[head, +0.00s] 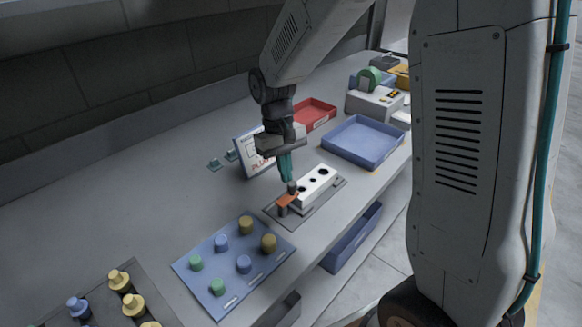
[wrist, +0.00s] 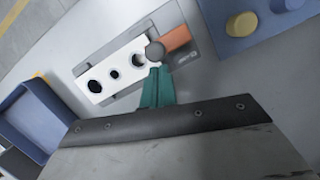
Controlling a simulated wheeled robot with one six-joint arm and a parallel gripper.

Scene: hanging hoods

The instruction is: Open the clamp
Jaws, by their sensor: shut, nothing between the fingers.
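The clamp (head: 286,200) has an orange arm and a dark round knob, and stands at the near end of a grey base plate (head: 273,213). In the wrist view the orange part of the clamp (wrist: 175,39) lies beside the end of a white block (wrist: 103,72) with several dark holes. The same white block (head: 318,184) is on the plate in the head view. My gripper (head: 289,180) is shut, with teal fingers pointing down just above the knob. In the wrist view my fingertips (wrist: 157,70) are right by the knob; I cannot tell whether they touch it.
A blue mat (head: 205,268) with several coloured pegs lies nearer. A blue tray (head: 365,142) and a red tray (head: 314,117) stand farther back. A white sign (head: 251,153) stands left of my gripper. The bench's left side is mostly clear.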

